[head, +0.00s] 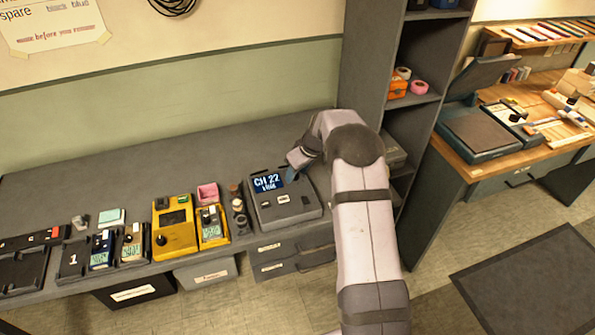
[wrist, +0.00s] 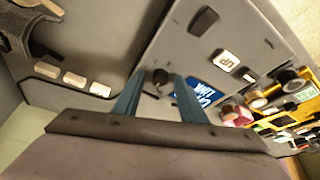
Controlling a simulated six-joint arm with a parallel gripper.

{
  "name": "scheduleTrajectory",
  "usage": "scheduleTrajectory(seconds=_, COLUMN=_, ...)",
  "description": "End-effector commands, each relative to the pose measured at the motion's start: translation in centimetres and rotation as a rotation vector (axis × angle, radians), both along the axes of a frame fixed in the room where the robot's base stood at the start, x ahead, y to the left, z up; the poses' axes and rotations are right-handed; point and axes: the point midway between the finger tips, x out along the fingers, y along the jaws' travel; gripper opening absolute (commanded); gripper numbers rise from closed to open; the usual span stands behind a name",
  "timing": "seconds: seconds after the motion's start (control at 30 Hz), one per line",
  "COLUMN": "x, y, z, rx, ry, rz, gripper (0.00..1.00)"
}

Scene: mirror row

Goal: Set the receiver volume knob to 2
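The receiver is most likely the dark grey box (head: 290,214) on the bench in the head view. Its blue display (head: 267,182) reads "CH 22", with a smaller second line I cannot read surely. In the wrist view the same display (wrist: 203,91) lies just right of my gripper (wrist: 159,76). A small dark knob (wrist: 160,77) sits between the two blue fingers, which stand apart with a slight gap on either side. I cannot read the knob's setting or any scale. In the head view my gripper and arm hide the knob.
Left of the grey box stand small dark knobs or jars (head: 237,205), a yellow handheld unit (head: 212,226) and a larger yellow device (head: 174,228). A dark shelf unit (head: 372,50) rises close at the right. The bench behind the devices is clear.

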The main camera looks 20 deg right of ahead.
Motion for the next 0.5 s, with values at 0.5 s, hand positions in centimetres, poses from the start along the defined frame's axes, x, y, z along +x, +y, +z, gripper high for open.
scheduleTrajectory(seconds=0.5, x=-0.04, y=0.02, z=0.05, rx=0.000, ry=0.000, rz=-0.009, gripper=0.00)
